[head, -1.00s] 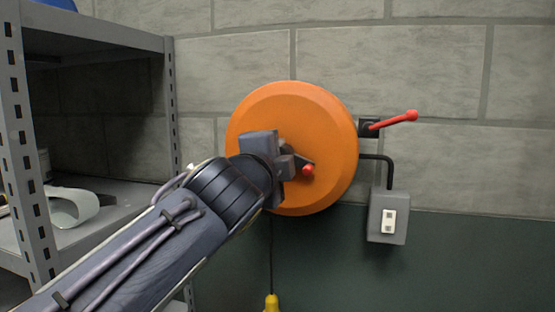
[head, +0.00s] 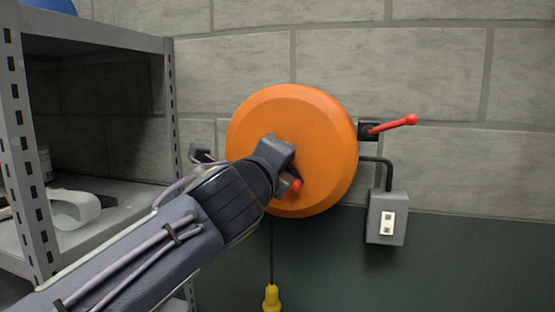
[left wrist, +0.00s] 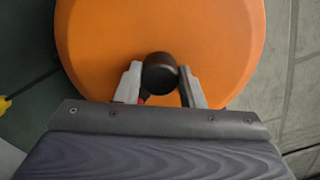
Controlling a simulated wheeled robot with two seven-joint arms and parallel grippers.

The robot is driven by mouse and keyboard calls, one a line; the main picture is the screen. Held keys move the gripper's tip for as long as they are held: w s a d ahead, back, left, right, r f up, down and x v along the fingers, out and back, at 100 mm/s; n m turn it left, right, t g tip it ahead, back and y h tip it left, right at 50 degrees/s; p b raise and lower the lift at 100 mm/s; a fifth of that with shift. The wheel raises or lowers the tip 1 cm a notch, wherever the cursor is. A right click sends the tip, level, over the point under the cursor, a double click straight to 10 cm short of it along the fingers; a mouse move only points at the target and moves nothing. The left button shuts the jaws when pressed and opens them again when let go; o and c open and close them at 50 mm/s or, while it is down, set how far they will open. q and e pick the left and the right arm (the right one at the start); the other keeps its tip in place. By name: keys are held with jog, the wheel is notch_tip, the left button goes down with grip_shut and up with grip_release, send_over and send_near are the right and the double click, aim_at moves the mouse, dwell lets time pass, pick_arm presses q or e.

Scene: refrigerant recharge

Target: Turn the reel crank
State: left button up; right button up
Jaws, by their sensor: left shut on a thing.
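The orange reel (head: 325,140) is a round drum mounted on the block wall, in the middle of the head view. Its crank shows a red knob (head: 296,186) low and just left of the drum's middle. My left gripper (head: 290,170) is at the drum's face, shut on the crank, and hides most of it. In the left wrist view the fingers (left wrist: 161,86) stand on either side of a dark round part of the crank (left wrist: 159,72), with the orange drum (left wrist: 220,40) behind. A bit of red shows beside the left finger. My right gripper is in neither view.
A grey metal shelf (head: 110,35) stands at the left, close to my left arm. A red lever (head: 395,124) sticks out right of the drum, above a grey switch box (head: 380,233). A yellow cord end (head: 271,298) hangs below the drum.

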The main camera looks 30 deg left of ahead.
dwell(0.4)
pick_arm(q)
jog(key=o, duration=1)
jog(key=shift+s, duration=0.1)
jog(key=b+v, duration=0.1)
jog(key=v, duration=0.6)
jog(key=shift+s+d, duration=0.1)
jog(key=shift+s, duration=0.25)
